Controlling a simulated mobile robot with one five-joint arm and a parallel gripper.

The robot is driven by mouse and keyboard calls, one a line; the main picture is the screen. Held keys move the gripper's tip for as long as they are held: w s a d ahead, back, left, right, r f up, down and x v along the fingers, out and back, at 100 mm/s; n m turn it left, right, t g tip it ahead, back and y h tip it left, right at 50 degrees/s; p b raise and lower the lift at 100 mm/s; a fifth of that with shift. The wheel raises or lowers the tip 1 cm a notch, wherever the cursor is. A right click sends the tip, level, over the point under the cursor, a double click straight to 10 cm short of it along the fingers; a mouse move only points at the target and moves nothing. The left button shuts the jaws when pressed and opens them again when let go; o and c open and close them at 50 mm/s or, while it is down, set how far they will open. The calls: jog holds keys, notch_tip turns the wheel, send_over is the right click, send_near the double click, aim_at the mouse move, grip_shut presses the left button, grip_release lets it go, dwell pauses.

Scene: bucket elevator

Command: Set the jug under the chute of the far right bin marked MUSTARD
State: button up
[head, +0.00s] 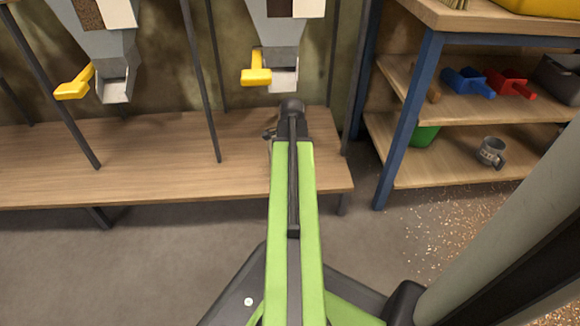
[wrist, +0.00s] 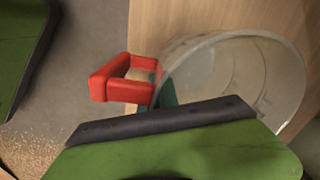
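The clear jug (wrist: 285,75) with a red handle (wrist: 112,80) stands on the wooden bench in the wrist view. I see into its round mouth from above. My gripper (wrist: 80,85) is open, its green fingers spread wide apart. One finger is at the upper left, and the other covers the jug's lower side. The handle shows between them, and I cannot tell whether either finger touches the jug. In the head view my arm hides the jug and most of my gripper. The right-hand bin's chute (head: 285,76) hangs above the bench with a yellow lever (head: 256,77). No MUSTARD label shows.
Another chute (head: 116,85) with a yellow lever (head: 74,83) hangs to the left. Dark posts (head: 200,80) rise along the bench (head: 150,165). A blue-framed shelf (head: 405,125) at the right holds scoops and a grey mug (head: 491,152). Grain lies spilled on the floor.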

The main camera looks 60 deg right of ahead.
jog(key=o, duration=0.3)
jog(key=r+p, duration=1.2)
jog(key=shift+s+a+r+p, duration=0.15)
jog(key=shift+s+r+p, duration=0.05)
jog(key=shift+r+p, duration=0.1)
jog(key=shift+f, duration=0.1)
